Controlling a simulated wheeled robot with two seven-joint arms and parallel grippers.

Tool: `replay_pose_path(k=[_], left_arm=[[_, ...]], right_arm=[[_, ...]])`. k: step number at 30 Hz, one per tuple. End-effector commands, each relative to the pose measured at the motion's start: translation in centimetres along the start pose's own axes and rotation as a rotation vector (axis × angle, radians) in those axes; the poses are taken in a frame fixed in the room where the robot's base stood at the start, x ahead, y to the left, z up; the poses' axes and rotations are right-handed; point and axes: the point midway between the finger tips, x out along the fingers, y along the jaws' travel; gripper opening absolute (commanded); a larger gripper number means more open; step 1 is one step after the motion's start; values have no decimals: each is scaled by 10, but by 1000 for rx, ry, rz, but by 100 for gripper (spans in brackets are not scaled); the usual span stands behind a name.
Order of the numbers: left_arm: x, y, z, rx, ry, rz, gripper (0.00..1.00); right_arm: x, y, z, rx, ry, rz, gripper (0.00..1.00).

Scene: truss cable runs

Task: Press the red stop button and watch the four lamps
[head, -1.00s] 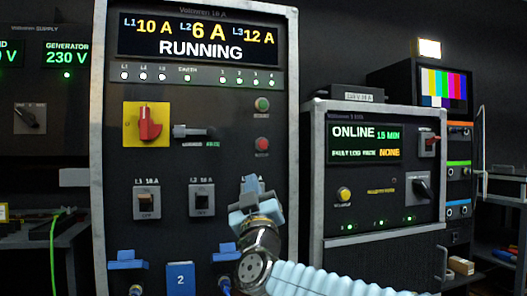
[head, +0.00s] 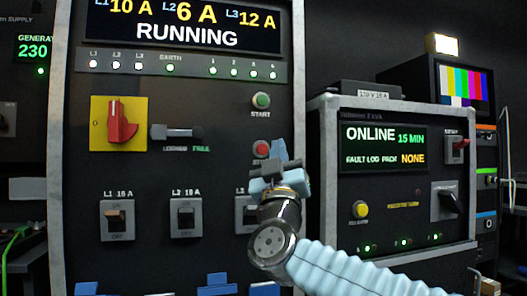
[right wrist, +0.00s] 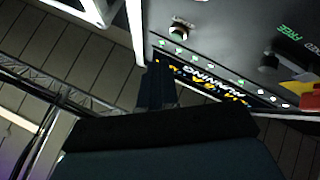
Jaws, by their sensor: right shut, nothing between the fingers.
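The red stop button (head: 261,148) is on the dark panel below the green start button (head: 261,100). My right gripper (head: 268,163) is shut and empty, its tip just in front of and below the stop button, hiding its lower part. I cannot tell whether they touch. The four numbered lamps (head: 243,72) are lit in a row under the display (head: 182,25), which reads RUNNING. In the right wrist view the panel is upside down, with lit lamps (right wrist: 187,54) and dark fingers (right wrist: 157,87). My left gripper is out of view.
A red rotary switch (head: 121,122) on a yellow plate and breaker switches (head: 116,218) sit left on the panel. The third breaker is partly behind my right gripper. A second cabinet (head: 400,180) reading ONLINE stands right of my arm.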

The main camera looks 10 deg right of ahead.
Motion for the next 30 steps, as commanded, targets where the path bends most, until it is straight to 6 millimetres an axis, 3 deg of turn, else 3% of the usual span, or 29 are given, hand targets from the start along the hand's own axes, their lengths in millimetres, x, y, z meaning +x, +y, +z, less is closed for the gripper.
replay_pose_path(k=[14,30], left_arm=[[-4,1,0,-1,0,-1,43],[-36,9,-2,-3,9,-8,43]], right_arm=[[6,-4,3,0,-1,-1,0],[55,-38,37,-1,0,-1,0]])
